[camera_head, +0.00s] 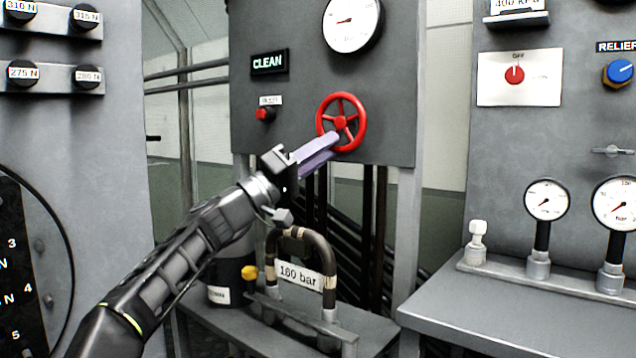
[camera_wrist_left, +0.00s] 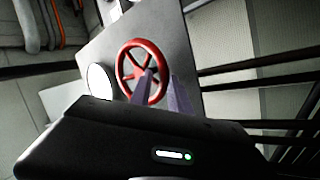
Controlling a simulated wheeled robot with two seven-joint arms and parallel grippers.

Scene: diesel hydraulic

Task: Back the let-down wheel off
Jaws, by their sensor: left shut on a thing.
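The red spoked handwheel (camera_head: 341,122) is mounted on the grey panel in the middle of the head view, below a round gauge. It also shows in the left wrist view (camera_wrist_left: 141,72). My left gripper (camera_head: 333,143) reaches up to it from the lower left. Its pale purple fingers are at the wheel's lower left part and close on it, with the fingertips over the hub and spoke area. The exact part gripped is hard to make out. The wheel is not labelled as the let-down wheel in these views. My right gripper is not in view.
Below stand curved pipes with a 160 bar label (camera_head: 300,276). A right-hand panel holds a blue relief knob (camera_head: 619,73) above two gauges.

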